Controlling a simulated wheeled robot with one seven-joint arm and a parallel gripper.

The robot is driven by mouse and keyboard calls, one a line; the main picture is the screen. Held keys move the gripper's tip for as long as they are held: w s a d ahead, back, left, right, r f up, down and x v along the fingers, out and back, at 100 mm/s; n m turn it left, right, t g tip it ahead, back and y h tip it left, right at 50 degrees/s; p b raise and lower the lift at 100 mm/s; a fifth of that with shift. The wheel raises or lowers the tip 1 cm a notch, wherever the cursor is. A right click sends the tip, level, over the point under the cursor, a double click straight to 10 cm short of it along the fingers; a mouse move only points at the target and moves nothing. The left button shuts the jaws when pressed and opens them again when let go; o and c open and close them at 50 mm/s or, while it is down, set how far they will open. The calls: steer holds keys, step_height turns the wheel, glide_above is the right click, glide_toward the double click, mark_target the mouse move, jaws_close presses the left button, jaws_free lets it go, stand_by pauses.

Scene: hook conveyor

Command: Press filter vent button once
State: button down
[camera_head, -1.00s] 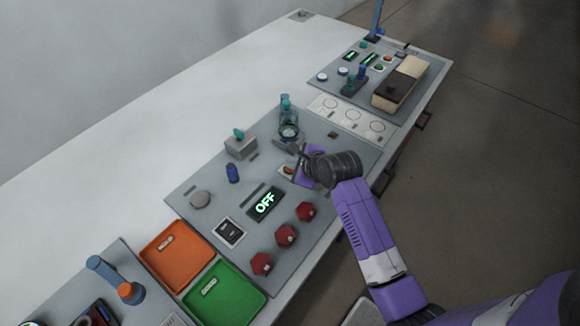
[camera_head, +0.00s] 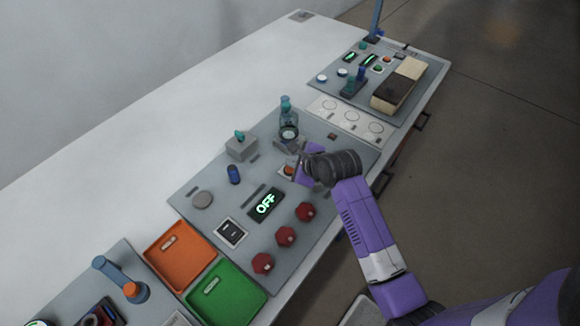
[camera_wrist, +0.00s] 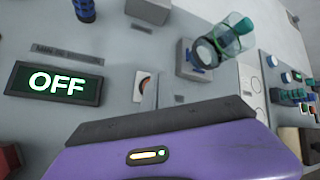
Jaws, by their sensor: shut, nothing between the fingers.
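A small orange-brown round control (camera_head: 288,169) sits on the middle grey panel (camera_head: 190,180), right at my gripper (camera_head: 297,168). It also shows in the wrist view (camera_wrist: 143,86), on a pale plate and partly covered by my gripper. I cannot read a label that names it as the filter vent button. My gripper is shut and empty, low over the panel. Its purple body and dark edge fill the bottom of the wrist view. Whether the tips touch the control cannot be told.
An OFF display (camera_head: 266,204) and several red knobs (camera_head: 286,236) lie nearer. Orange (camera_head: 185,272) and green (camera_head: 225,300) trays lie at the lower left.

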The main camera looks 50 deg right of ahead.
mark_target(292, 171)
steer(key=shift+r, duration=0.1)
steer(key=shift+r+p, duration=2.2)
steer(key=shift+r, duration=0.25)
